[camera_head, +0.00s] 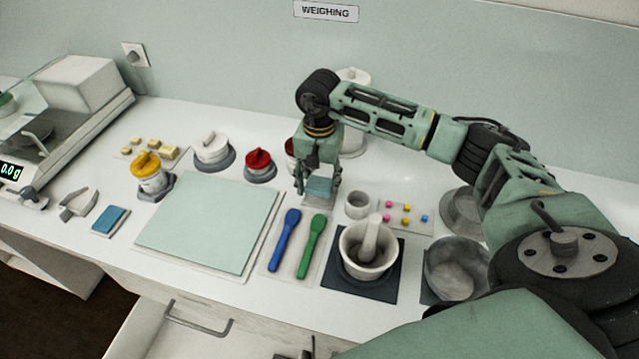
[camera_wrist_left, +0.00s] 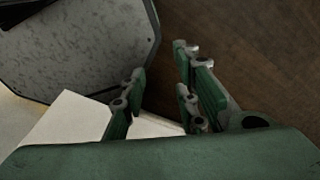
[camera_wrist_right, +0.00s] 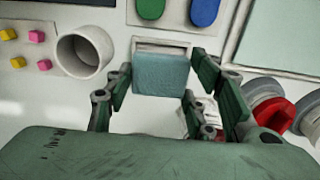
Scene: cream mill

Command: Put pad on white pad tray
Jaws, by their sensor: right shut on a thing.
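My right gripper (camera_head: 318,185) is shut on a pale teal pad (camera_head: 319,188), with its fingers pointing down at the bench. In the right wrist view the pad (camera_wrist_right: 161,74) sits between the fingers of the right gripper (camera_wrist_right: 161,76). A pale tray edge, which looks like the white pad tray (camera_wrist_right: 162,47), shows just beyond the pad; the pad and fingers hide the rest. I cannot tell whether the pad touches it. My left gripper (camera_wrist_left: 160,72) is open and empty in the left wrist view, and it is not in the head view.
A white cup (camera_head: 357,205) and a tray of small coloured cubes (camera_head: 405,216) stand right of the pad. Blue (camera_head: 285,240) and green (camera_head: 312,246) spatulas lie in front, near a mortar (camera_head: 369,249). A large green mat (camera_head: 210,222) lies left. A red-lidded jar (camera_head: 259,163) stands nearby.

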